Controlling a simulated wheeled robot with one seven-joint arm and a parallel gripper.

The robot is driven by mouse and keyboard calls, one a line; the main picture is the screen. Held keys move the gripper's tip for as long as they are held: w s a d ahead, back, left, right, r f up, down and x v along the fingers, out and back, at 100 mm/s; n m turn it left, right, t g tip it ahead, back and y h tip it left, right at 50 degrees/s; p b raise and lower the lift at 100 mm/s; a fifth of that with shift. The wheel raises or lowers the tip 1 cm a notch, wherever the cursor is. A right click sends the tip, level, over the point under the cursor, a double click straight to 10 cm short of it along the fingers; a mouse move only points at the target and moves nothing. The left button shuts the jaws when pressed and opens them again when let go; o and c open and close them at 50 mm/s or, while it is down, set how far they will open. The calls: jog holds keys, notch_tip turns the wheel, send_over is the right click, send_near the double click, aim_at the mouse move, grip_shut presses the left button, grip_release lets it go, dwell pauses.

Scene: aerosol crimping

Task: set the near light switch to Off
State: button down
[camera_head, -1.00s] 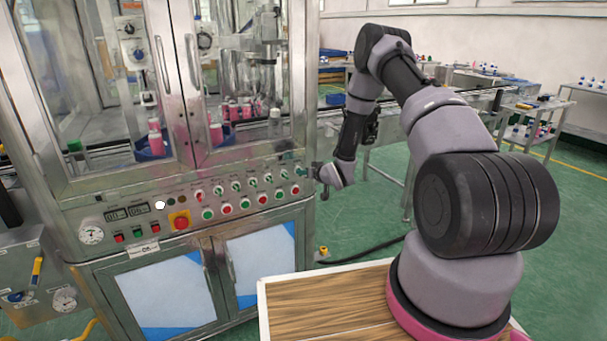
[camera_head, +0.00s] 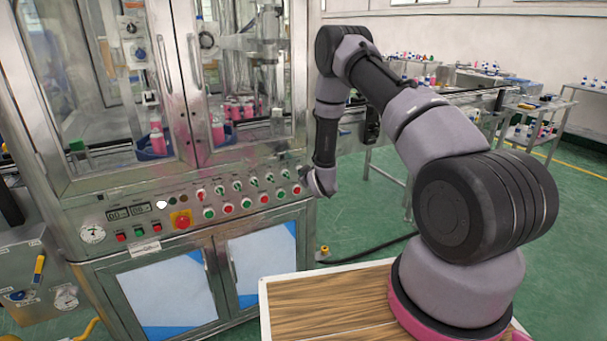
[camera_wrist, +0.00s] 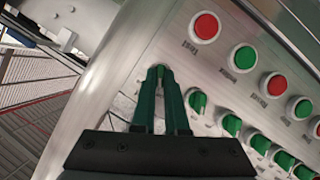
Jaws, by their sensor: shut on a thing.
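A row of green rotary switches (camera_wrist: 197,101) runs along the metal control panel; they also show small in the camera_head view (camera_head: 237,187). My gripper (camera_wrist: 160,72) has its two green fingers closed together at the tips on the switch at the end of this row, which I take as the near light switch (camera_wrist: 160,67). Only a little of that knob shows between the fingertips. Its pointer direction and label cannot be read. In the camera_head view my gripper (camera_head: 309,181) is at the right end of the panel, and the wrist hides the switch.
Red and green push buttons (camera_wrist: 241,58) form a row beside the switches. A red emergency button on a yellow plate (camera_head: 181,221) sits further left on the panel. A wooden-topped table (camera_head: 330,305) is in front.

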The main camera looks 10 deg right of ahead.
dwell(0.4)
jog(key=c, duration=0.9)
grip_release()
jog(key=shift+c, duration=0.2)
jog(key=a+v, duration=0.1)
jog(key=v, duration=0.9)
jog(key=shift+s+d, duration=0.4)
jog(key=shift+d, duration=0.1)
jog(key=shift+r, duration=0.1)
